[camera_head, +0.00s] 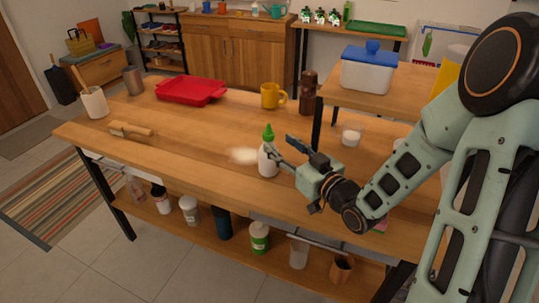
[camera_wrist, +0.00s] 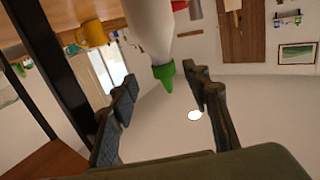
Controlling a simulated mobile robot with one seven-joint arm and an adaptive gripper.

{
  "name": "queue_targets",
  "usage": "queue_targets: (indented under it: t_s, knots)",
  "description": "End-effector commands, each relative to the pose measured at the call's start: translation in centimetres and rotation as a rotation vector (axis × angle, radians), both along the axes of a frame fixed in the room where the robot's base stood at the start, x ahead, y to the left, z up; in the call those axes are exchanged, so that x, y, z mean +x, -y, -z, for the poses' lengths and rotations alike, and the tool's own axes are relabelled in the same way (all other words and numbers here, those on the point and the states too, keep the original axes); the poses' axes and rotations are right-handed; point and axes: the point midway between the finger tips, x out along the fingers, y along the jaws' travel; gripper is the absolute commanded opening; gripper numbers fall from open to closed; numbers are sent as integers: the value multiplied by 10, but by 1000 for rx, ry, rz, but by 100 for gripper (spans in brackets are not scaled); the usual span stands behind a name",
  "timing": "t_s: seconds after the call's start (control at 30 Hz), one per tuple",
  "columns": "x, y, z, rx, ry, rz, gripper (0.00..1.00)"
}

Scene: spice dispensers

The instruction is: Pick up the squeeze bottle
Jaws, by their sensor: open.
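The squeeze bottle (camera_head: 268,161) is white with a green pointed cap and stands upright on the wooden table (camera_head: 210,130).
A whitish patch (camera_head: 243,155) lies just left of the bottle. Several bottles fill the lower shelf. The table left of the bottle is mostly clear.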

Motion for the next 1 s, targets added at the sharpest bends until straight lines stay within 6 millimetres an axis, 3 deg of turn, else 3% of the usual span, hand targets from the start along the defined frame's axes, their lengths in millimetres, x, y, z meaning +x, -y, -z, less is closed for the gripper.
queue_targets:
  t_s: [0.43, 0.77, 1.0]
  knots:
    - [38, -36, 2, -1, 1, -1, 44]
    - [44, -39, 2, -1, 0, 1, 44]
    - [44, -39, 2, -1, 0, 1, 17]
